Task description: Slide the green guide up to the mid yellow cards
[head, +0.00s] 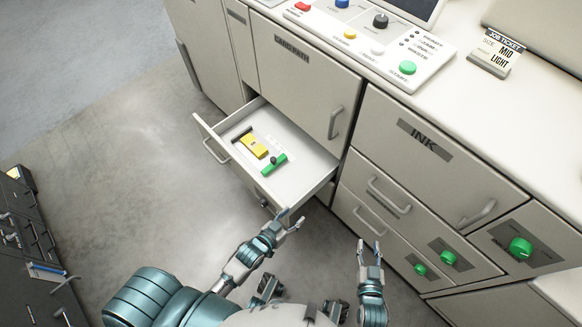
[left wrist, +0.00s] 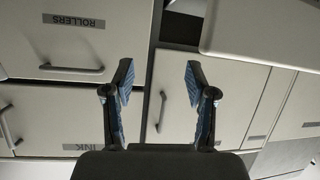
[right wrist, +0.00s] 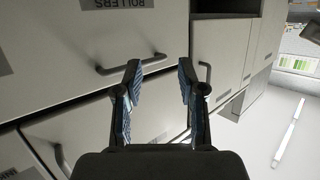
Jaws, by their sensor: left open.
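The green guide (head: 275,166), a short bar with a dark knob, lies in the open drawer (head: 300,188). The yellow cards (head: 253,146) lie just up and left of it, with what looks like a small gap between. A dark bar (head: 240,134) stands at the cards' far left end. My left gripper (head: 290,219) is open and empty, just outside the drawer's near side, below the guide in the head view. It also shows open in the left wrist view (left wrist: 158,82). My right gripper (head: 370,251) is open and empty before the lower cabinet drawers, right of the open drawer.
The drawer's front panel with its handle (head: 215,152) faces left. The card path door (head: 300,75) stands above. Ink cabinet fronts (head: 440,150) with handles and green knobs are at the right. A job ticket (head: 497,53) reading MID and LIGHT stands on the counter.

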